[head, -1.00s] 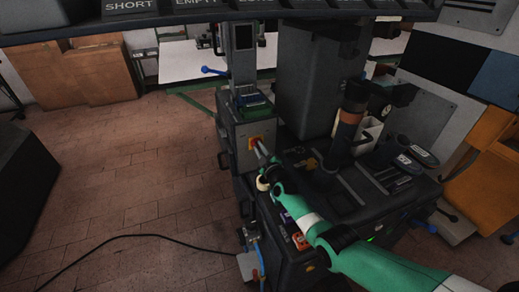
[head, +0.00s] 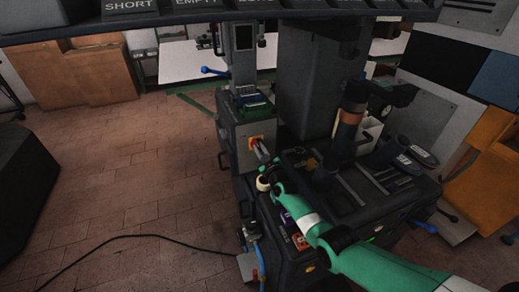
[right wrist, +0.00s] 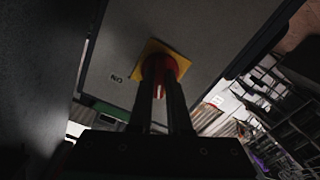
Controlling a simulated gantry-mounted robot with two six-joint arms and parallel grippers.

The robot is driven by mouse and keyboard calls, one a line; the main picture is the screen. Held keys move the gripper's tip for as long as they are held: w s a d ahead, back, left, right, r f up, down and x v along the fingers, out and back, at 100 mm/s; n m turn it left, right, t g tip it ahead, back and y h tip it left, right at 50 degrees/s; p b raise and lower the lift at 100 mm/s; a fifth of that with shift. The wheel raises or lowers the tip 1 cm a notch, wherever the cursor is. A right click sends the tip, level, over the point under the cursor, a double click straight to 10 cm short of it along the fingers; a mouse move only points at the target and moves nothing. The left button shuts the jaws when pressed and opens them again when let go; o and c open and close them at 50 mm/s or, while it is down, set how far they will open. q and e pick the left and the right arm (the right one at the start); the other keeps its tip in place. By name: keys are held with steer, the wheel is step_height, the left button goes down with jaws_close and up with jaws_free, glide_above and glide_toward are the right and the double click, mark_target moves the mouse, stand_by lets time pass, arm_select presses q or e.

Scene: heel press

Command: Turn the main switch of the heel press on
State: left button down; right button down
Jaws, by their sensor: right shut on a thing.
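The main switch is a red rotary knob (right wrist: 159,68) on a yellow plate (head: 256,139), set on the grey side of the heel press cabinet (head: 238,130). The yellow plate also shows in the right wrist view (right wrist: 163,49). My right gripper (head: 261,151) is at the switch. In the right wrist view its two dark fingers (right wrist: 160,88) are shut on the red knob, one on each side. A small white mark on the knob shows between them. An "ON" label (right wrist: 116,78) is on the panel beside the plate, upside down in this view. My left gripper is not in view.
The press's dark top (head: 385,205) and column (head: 305,85) stand right of the switch. A lever with a blue end (head: 213,70) sticks out at the upper left. A black cable (head: 130,238) lies on the brick floor, which is mostly clear at left.

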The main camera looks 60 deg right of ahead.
steer(key=m, duration=0.3)
steer(key=shift+m, duration=0.3)
steer(key=m, duration=0.3)
steer(key=shift+m, duration=0.4)
steer(key=m, duration=0.6)
steer(key=shift+b, duration=0.4)
steer(key=shift+m, duration=0.3)
steer(key=c, duration=0.9)
jaws_free()
steer(key=shift+o, duration=0.2)
steer(key=shift+s, duration=0.1)
